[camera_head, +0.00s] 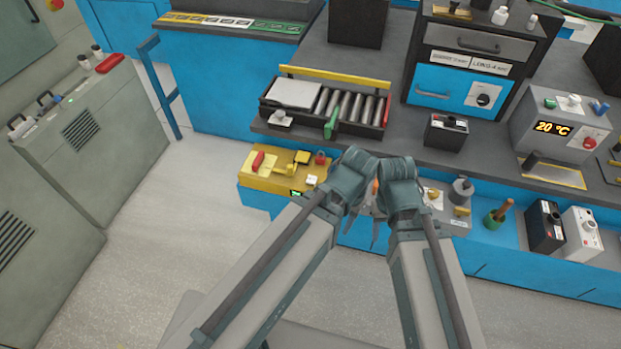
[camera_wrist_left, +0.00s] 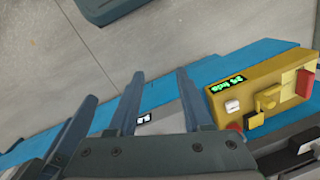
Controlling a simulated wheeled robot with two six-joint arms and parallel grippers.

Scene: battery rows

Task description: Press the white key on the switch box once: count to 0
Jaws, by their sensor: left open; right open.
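The switch box is a yellow box (camera_head: 262,181) on the blue bench's lower ledge, left of my arms in the head view. Its white key (camera_head: 311,180) is near its right end, beside a small green-lit display (camera_head: 296,193). In the left wrist view the yellow box (camera_wrist_left: 262,85) is at the right, with the white key (camera_wrist_left: 232,106) in plain sight and green characters too small to read surely. My left gripper (camera_wrist_left: 160,73) is open and empty, to the left of the box in that view. My right gripper (camera_head: 370,232) is open, partly hidden by my arms.
The box also carries a red lever (camera_head: 257,161) and yellow blocks. A roller tray (camera_head: 325,105) stands on the counter behind. Right of my arms are a green pot with a wooden handle (camera_head: 498,215) and a black box (camera_head: 545,228). The floor at left is clear.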

